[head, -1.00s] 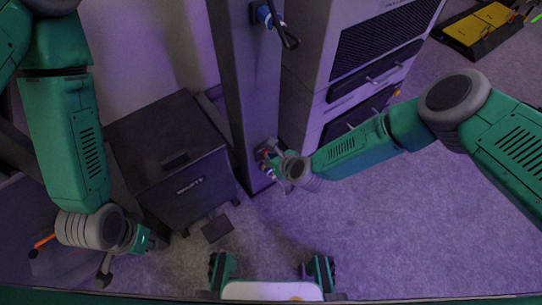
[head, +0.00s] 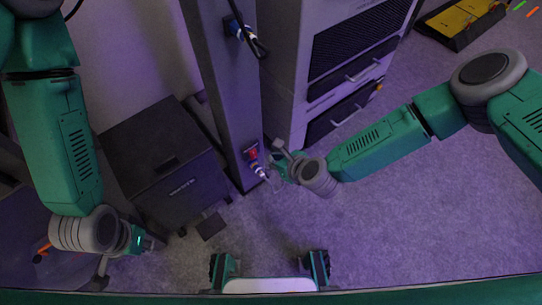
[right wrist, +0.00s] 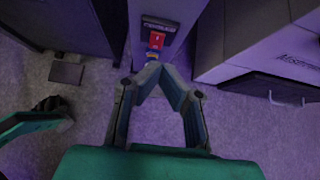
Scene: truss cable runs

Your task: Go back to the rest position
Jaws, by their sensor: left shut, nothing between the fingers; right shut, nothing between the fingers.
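My right gripper (head: 274,176) is at the foot of the grey truss post (head: 228,95), a little to the right of a red-marked socket (head: 252,154) with a white and blue plug (head: 261,172) in it. In the right wrist view the fingertips of the right gripper (right wrist: 157,70) meet with nothing between them. The red socket label (right wrist: 156,40) shows just beyond them, with a bit of blue below it. My left gripper (head: 150,243) is low at the left, in front of the black cabinet; its fingers are small and dark there, and it holds nothing I can see.
The black cabinet (head: 160,145) stands left of the post. A tall grey rack (head: 285,70) with drawers stands right of it. Higher on the post is a blue connector (head: 234,27) with a black cable. A yellow and black case (head: 460,20) lies far right. Carpet (head: 420,220) at right is clear.

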